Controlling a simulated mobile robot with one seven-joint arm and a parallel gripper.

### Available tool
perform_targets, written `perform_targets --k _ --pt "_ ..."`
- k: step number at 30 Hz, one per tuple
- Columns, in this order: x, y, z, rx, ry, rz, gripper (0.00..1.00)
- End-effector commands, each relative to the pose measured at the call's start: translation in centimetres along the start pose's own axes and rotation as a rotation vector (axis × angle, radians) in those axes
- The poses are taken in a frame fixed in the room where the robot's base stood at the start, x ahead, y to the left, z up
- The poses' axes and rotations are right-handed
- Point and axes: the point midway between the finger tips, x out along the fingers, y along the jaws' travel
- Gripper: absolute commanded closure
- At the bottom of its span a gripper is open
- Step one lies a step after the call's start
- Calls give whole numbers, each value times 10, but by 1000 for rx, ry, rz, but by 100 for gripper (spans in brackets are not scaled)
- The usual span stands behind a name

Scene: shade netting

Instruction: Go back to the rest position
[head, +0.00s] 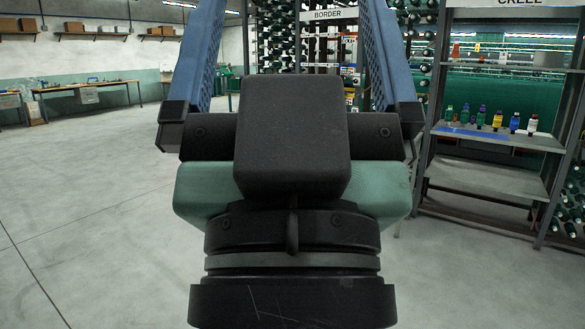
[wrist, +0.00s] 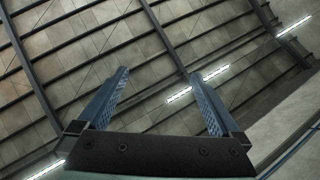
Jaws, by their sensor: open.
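My gripper (head: 291,40) fills the middle of the head view, close to the camera. Its two blue fingers stand wide apart and point up and away, with nothing between them. In the wrist view my gripper (wrist: 160,85) is also open and empty, and the fingers point toward the ceiling (wrist: 100,55). The gripper body hides the middle of the floor in the head view.
A shelf unit (head: 490,135) with several small coloured bottles (head: 497,119) stands at the right. Racks with green spools (head: 280,45) are at the back. A long table (head: 85,86) stands along the left wall. The floor (head: 100,190) at the left is clear.

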Motion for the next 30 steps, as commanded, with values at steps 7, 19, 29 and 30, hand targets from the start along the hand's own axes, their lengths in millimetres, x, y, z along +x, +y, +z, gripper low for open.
perform_targets --k 7,19,29,30 --pt "69 0 -65 0 0 -1 0" --pt "146 0 -138 1 0 -1 0" --pt "147 0 -139 1 -1 -1 18" --pt "147 0 -139 1 -1 -1 25"
